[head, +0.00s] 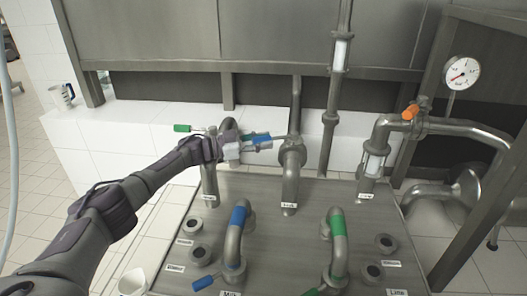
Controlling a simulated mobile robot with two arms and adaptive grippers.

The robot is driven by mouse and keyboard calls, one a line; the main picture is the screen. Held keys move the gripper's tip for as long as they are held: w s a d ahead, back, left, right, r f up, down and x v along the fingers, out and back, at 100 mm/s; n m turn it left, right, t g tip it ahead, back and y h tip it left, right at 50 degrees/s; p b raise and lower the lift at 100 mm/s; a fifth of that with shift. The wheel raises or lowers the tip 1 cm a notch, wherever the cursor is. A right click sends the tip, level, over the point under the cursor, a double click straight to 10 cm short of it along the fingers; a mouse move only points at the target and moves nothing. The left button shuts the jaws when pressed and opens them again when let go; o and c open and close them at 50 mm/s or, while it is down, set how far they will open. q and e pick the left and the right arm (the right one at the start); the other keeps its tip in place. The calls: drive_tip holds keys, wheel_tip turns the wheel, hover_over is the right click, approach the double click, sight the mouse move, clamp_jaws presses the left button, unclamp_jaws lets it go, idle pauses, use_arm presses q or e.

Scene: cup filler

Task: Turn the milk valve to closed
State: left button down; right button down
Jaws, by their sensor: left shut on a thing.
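The blue handle points left from the pipe, roughly level. My left gripper (236,149) reaches in from the left and is shut on the handle's left end, partly hiding it. Another blue handle (203,283) is at the lower left, below a bent pipe with a blue band (239,216). The small label at the middle pipe's foot is hard to read. My right gripper is not in view.
A green handle (182,128) lies just behind my left gripper. A green-banded pipe (338,228) and an orange handle (410,112) are to the right, with a gauge (462,73) above. A white cup (133,282) is at the lower left.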

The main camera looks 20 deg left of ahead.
use_arm(q)
drive_tip(key=shift+w+a+r, duration=0.1)
drive_tip(key=shift+r, duration=0.05)
drive_tip(key=c, duration=1.4)
unclamp_jaws()
drive_tip(key=o, duration=0.5)
wheel_tip(320, 180, up, 10)
drive_tip(key=shift+f, duration=0.1)
